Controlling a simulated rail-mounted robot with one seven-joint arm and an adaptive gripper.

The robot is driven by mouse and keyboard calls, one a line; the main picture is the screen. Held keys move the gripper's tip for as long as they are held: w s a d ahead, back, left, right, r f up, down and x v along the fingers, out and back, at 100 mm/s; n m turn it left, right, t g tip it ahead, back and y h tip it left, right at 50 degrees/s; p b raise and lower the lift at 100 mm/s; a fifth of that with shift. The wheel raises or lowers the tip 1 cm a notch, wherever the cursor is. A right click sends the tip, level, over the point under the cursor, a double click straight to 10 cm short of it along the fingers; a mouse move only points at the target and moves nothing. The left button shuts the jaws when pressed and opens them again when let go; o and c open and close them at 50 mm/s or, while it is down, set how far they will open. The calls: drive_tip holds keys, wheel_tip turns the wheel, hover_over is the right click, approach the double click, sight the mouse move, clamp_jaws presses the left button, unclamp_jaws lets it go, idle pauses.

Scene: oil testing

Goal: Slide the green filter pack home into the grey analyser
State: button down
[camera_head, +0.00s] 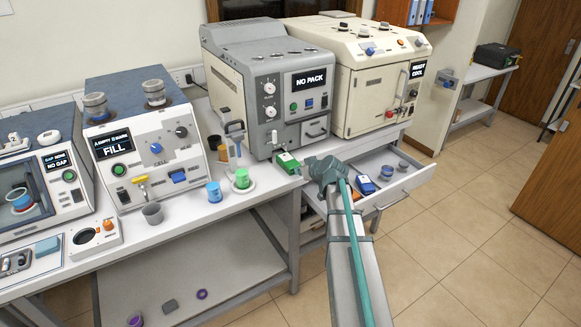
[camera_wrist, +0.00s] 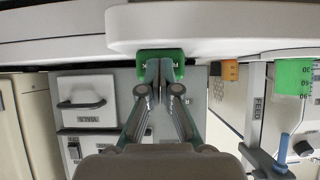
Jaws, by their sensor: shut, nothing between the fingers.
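The green filter pack (camera_head: 287,163) lies on the bench in front of the grey analyser (camera_head: 262,75), whose screen reads "NO PACK". My gripper (camera_head: 308,168) is low at the bench's front edge, just right of the pack. In the wrist view my gripper (camera_wrist: 154,72) is shut and empty, its fingertips overlapping the green pack (camera_wrist: 175,57); I cannot tell whether they touch it. The analyser's front (camera_wrist: 110,125) shows past the fingers, with a handled panel. The pack appears outside the analyser; its far end is partly hidden by my fingers.
An open drawer (camera_head: 407,181) with a blue pack (camera_head: 365,184) and small cups is right of my arm. A cream machine (camera_head: 350,80) adjoins the analyser.

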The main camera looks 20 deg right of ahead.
sight(289, 160)
drive_tip(key=shift+w+a+f+b, duration=0.1)
drive_tip(key=shift+w+a+b, duration=0.15)
drive_tip(key=shift+w, duration=1.1)
drive_tip(key=shift+w+a+b, duration=0.2)
drive_tip(key=shift+w+b, duration=0.2)
drive_tip(key=shift+w, duration=1)
drive_tip(key=shift+w+a+f+b, duration=0.1)
drive_tip(key=shift+w+a+b, duration=0.15)
drive_tip(key=shift+w, duration=1.1)
drive_tip(key=shift+s+r, duration=0.1)
drive_tip(key=shift+s+f+v, duration=0.1)
drive_tip(key=shift+f+v, duration=0.05)
drive_tip(key=shift+v, duration=1.3)
drive_tip(key=shift+s+f+v, duration=0.15)
drive_tip(key=shift+f+v, duration=0.05)
drive_tip(key=shift+v, duration=1.25)
drive_tip(key=shift+s+f+v, duration=0.1)
drive_tip(key=shift+f+v, duration=0.05)
drive_tip(key=shift+v, duration=1.3)
drive_tip(key=shift+d, duration=0.1)
